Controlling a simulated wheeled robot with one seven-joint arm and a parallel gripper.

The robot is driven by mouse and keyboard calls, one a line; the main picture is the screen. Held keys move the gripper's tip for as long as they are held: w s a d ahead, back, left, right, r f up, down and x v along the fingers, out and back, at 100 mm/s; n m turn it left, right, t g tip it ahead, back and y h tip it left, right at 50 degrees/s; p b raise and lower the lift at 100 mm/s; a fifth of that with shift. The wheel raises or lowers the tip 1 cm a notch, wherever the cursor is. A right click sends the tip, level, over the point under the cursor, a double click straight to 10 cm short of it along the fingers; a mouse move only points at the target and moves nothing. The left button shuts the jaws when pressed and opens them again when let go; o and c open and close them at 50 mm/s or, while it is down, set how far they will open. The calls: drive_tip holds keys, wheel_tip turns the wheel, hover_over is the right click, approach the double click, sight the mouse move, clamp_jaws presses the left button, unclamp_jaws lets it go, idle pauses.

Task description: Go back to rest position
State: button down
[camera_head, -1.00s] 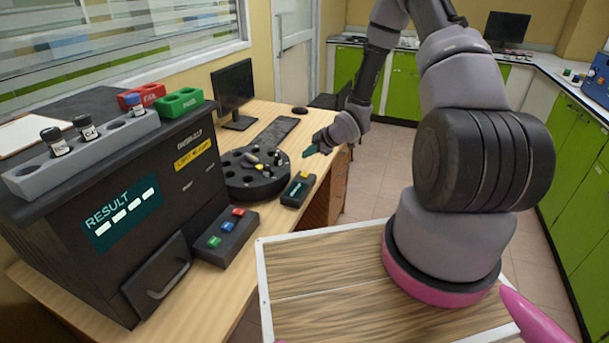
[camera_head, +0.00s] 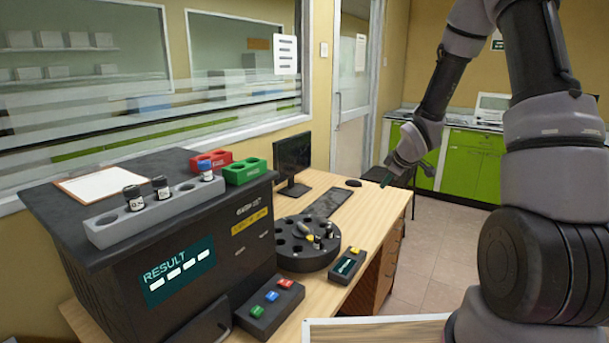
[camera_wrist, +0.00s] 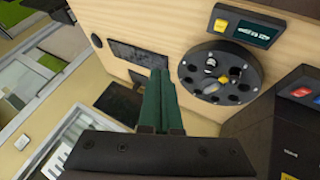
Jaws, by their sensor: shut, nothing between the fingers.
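My gripper (camera_head: 386,181) is at the end of my raised arm, right of the desk's far edge in the head view. In the wrist view its green fingers (camera_wrist: 160,100) are together with nothing between them. They are in the air, apart from the desk (camera_wrist: 165,30) and the things on it. The round black carousel (camera_head: 307,243) with several holes and a few small items stands on the desk; it also shows in the wrist view (camera_wrist: 228,95).
The black analyser (camera_head: 180,265) reading RESULT carries a grey vial rack (camera_head: 160,211), a red holder (camera_head: 211,161) and a green holder (camera_head: 246,172). A button box (camera_head: 268,308), small display box (camera_head: 347,266), monitor (camera_head: 292,158) and keyboard (camera_head: 327,202) are on the desk. Open floor lies right of it.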

drive_tip(key=s+d+r+m+h, duration=0.2)
drive_tip(key=s+r+m, duration=0.3)
drive_tip(key=r, duration=0.7)
drive_tip(key=s+a+r+m+y, duration=0.1)
drive_tip(key=s+r+m, duration=0.4)
drive_tip(key=s, duration=0.8)
drive_tip(key=s+a+r+m+y, duration=0.1)
drive_tip(key=s+a+r+m, duration=0.2)
drive_tip(key=s+r, duration=0.7)
drive_tip(key=s+m, duration=0.2)
drive_tip(key=s, duration=0.2)
drive_tip(key=shift+r, duration=0.25)
drive_tip(key=shift+d, duration=0.1)
